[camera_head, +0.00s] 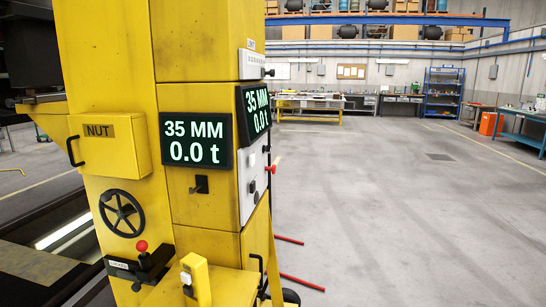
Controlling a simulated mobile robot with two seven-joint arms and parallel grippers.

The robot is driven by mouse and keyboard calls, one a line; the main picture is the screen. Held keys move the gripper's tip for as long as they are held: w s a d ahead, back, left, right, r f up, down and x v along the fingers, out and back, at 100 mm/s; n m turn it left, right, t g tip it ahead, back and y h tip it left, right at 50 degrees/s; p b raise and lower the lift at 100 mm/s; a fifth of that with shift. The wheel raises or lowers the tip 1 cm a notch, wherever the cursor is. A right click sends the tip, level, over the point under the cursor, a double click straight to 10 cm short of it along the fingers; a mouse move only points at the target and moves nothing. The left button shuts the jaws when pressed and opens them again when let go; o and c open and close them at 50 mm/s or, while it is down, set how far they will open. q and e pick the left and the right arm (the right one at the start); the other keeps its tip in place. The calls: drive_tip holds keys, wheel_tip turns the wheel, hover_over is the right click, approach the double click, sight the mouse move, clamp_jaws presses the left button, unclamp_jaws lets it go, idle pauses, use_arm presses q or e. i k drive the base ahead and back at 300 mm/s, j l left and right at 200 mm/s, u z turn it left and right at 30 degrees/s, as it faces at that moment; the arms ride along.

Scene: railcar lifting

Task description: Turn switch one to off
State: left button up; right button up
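A yellow lifting column (105,45) stands close in front of me on the left. On its front face, a small black switch or handle (200,185) sits below a display (196,140) reading 35 MM and 0.0 t. On its right side, a pale control panel (252,180) is seen at a steep angle, with a red knob (271,169) sticking out. Higher up, another pale panel (250,65) has a dark knob (269,72). I cannot read which control is switch one, nor its setting. Neither gripper is in view.
A NUT box (105,143), a black handwheel (122,213) and a red-knobbed lever (142,247) project from the column. Red bars (300,283) lie low at its right. Open grey floor (400,220) extends right, with workbenches (310,105) and a blue shelf (443,92) far back.

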sight(267, 149)
drive_tip(key=i+l+z, duration=0.55)
drive_tip(key=i+z, duration=0.2)
drive_tip(key=i+l+z, duration=0.1)
drive_tip(key=i, duration=0.65)
drive_tip(key=i+l+z, duration=0.1)
drive_tip(key=i+l, duration=0.15)
drive_tip(key=i, duration=0.55)
drive_tip(key=i+l+u, duration=0.1)
drive_tip(key=i+u, duration=0.15)
drive_tip(key=u, duration=0.15)
drive_tip(key=i+l+u, duration=0.15)
drive_tip(key=u, duration=0.3)
drive_tip(key=i+l+u, duration=0.25)
drive_tip(key=u, duration=0.15)
drive_tip(key=i+l+u, duration=0.25)
drive_tip(key=u, duration=0.2)
drive_tip(key=l, duration=0.1)
